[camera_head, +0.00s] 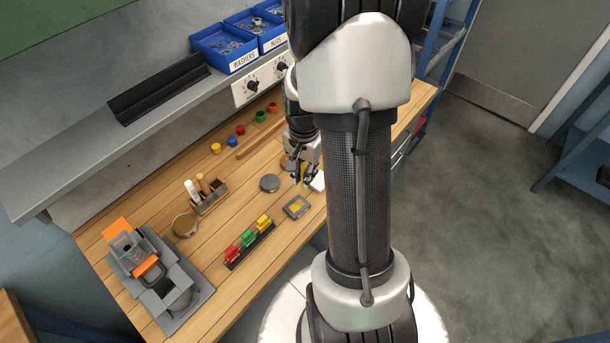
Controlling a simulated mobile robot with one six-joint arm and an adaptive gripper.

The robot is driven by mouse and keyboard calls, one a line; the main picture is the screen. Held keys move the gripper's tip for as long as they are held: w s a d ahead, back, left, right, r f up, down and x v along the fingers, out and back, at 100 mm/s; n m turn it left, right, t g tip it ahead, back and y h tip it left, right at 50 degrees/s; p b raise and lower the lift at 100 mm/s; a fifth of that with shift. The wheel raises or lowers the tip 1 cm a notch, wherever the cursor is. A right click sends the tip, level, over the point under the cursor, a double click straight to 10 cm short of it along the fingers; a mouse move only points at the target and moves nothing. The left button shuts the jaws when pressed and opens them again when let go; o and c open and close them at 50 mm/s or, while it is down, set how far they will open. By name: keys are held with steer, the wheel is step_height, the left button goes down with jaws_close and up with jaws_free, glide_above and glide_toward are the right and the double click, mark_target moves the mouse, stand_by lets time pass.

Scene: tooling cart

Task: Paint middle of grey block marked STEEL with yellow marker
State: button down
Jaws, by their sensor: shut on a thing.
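My gripper (300,178) hangs over the right part of the wooden bench and is shut on a slim yellow thing, which looks like the yellow marker (304,186), pointing down. A round grey disc (270,183) lies left of the gripper. A white thing (319,182) is partly hidden by my arm.
A rack with red, green and yellow pieces (250,246), a ring (185,225), a holder with upright sticks (209,200) and a grey-orange fixture (158,272) stand to the left. Several coloured caps (241,130) line the back. Blue bins (224,46) sit on the shelf.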

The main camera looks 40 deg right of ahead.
mark_target(304, 164)
steer(key=shift+d+r+p, duration=0.15)
steer(key=shift+r+p, duration=0.4)
steer(key=shift+r, duration=0.4)
steer(key=shift+r+p, duration=0.85)
steer(key=shift+r, duration=0.25)
